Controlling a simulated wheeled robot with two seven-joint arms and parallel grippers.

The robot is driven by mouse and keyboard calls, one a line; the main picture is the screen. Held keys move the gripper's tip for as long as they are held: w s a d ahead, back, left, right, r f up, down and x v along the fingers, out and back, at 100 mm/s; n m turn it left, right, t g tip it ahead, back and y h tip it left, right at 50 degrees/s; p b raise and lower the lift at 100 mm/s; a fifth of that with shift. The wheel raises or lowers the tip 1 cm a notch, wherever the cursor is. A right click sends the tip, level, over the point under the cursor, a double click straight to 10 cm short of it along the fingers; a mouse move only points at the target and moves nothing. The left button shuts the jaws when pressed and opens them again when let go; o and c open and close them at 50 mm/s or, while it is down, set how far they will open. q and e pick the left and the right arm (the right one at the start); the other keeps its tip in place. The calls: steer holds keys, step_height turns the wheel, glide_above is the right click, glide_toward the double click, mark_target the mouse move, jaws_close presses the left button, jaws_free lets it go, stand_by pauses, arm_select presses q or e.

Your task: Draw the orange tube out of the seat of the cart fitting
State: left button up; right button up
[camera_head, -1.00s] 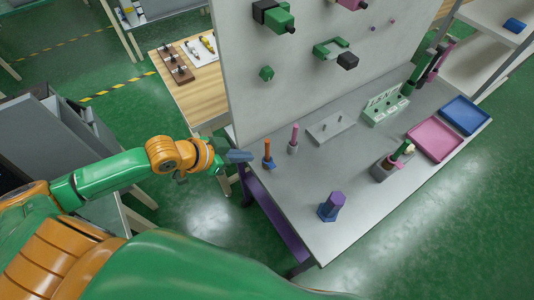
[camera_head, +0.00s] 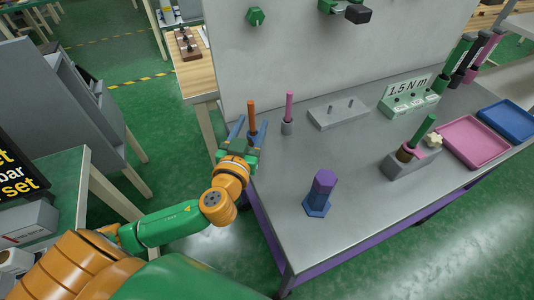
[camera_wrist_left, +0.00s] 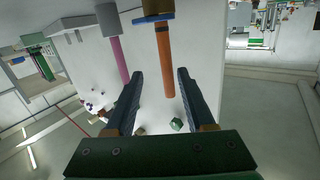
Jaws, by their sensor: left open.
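The orange tube (camera_head: 252,113) stands upright at the left end of the grey bench. Its lower end is in a fitting with a blue collar, partly hidden by my gripper in the head view; the collar (camera_wrist_left: 153,18) shows in the wrist view. My left gripper (camera_head: 252,124) is open, with one blue-grey finger on each side of the tube. In the left wrist view the tube's free end (camera_wrist_left: 167,82) lies between the fingertips (camera_wrist_left: 161,72), with gaps on both sides. My right gripper is not in view.
A pink tube (camera_head: 289,105) in a grey seat stands close to the right. A purple hexagonal piece in a blue base (camera_head: 318,195) stands nearer the front. A grey pegged plate (camera_head: 337,114) and a grey-white board (camera_head: 300,75) are behind. The bench between is clear.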

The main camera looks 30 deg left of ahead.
arm_select(q)
steer(key=shift+w+a+r+n+t+y, duration=0.3)
steer(key=shift+a+r+n+y, duration=0.1)
steer(key=shift+n, duration=0.2)
steer(key=p+x, duration=0.1)
steer(key=x, duration=0.5)
steer(key=shift+p, duration=0.35)
steer(key=shift+a+f, duration=0.1)
steer(key=shift+a, duration=0.05)
steer(key=shift+c, duration=0.6)
jaws_close()
steer(key=c, duration=0.5)
jaws_free()
steer(key=shift+c, duration=0.2)
jaws_close()
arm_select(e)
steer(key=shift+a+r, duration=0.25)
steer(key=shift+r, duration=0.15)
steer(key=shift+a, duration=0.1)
